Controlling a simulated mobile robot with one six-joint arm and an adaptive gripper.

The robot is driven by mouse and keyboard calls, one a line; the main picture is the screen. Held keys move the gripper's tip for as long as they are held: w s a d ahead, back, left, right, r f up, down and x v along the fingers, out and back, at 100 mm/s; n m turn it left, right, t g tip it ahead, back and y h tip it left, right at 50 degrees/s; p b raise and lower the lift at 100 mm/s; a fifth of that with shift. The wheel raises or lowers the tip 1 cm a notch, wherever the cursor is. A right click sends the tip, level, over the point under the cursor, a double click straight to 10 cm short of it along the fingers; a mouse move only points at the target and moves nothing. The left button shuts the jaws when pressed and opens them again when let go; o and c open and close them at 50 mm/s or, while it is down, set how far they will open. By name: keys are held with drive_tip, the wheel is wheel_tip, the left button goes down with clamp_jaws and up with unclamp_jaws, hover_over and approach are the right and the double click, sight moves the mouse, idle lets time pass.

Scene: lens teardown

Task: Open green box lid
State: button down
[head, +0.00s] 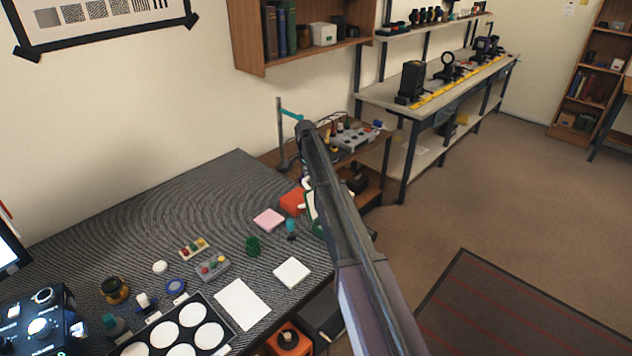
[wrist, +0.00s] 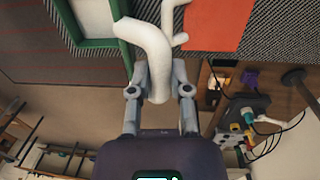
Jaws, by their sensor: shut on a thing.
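A green-edged box (wrist: 100,43) shows in part at the top left of the wrist view, with a pale inside. A thick white curved piece (wrist: 146,40) with a short side branch runs beside the box's edge and down between my fingers. My gripper (wrist: 160,76) is shut on this white piece. I cannot tell whether the piece is joined to the box or its lid. In the head view, a bit of green and white (head: 311,207) shows beside my arm, which hides the gripper and most of the box.
An orange-red flat thing (wrist: 217,24) lies on the bench near the gripper. A pink pad (head: 269,220), a green cup (head: 253,245) and white pads stand nearby on the patterned bench top (head: 150,222). A wooden side stand with a grey device (head: 355,137) is beyond the bench.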

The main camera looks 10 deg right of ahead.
drive_tip(key=shift+w+a+f+b, duration=0.3)
drive_tip(key=shift+w+a+f, duration=0.15)
drive_tip(key=shift+w, duration=0.25)
drive_tip(key=c, duration=0.6)
unclamp_jaws()
drive_tip(key=shift+o, duration=0.2)
drive_tip(key=shift+r, duration=0.15)
